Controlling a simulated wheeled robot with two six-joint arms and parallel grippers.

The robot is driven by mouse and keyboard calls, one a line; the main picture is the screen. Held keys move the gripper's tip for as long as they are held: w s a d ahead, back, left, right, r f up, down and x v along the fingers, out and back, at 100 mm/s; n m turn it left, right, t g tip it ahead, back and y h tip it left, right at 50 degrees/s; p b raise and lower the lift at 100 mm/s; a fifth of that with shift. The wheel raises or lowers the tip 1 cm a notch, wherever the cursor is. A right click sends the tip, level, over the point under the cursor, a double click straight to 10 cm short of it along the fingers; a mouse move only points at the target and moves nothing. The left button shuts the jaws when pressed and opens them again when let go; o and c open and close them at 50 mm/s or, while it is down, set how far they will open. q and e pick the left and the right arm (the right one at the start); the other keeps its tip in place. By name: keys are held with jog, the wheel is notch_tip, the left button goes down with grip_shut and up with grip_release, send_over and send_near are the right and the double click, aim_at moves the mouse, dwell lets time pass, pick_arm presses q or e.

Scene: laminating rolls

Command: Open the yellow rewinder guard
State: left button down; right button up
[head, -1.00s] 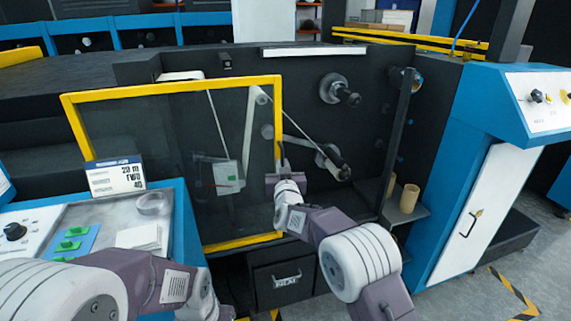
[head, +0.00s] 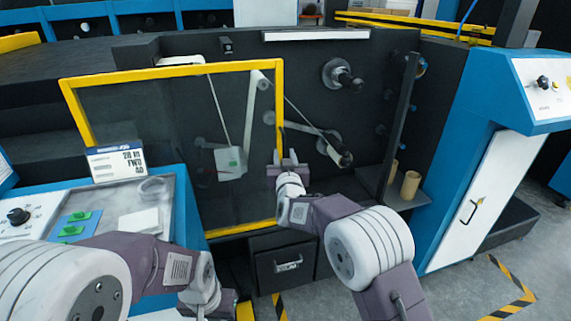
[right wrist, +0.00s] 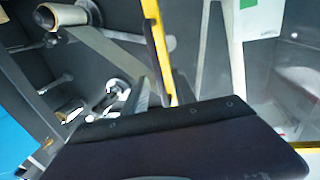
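The rewinder guard (head: 180,70) is a clear panel in a yellow frame, standing across the left part of the dark machine front in the head view. It looks closed. Its right upright also shows as a yellow bar in the right wrist view (right wrist: 157,45). My right gripper (head: 286,158) is at this upright, a little below its mid-height. Its two fingertips look apart, with no clear grip on the frame; whether they touch it I cannot tell. A dark piece (right wrist: 185,88) beside the bar may be a finger or a handle. My left arm is at the lower left, its fingertips out of view.
Rollers and a shaft (head: 342,76) sit on the machine wall right of the guard. A shelf with tan cores (head: 410,184) is further right. A blue and white cabinet (head: 490,190) stands at the right. A control panel with a sign (head: 117,160) is at the left.

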jog(key=s, duration=0.6)
jog(key=shift+d, duration=0.45)
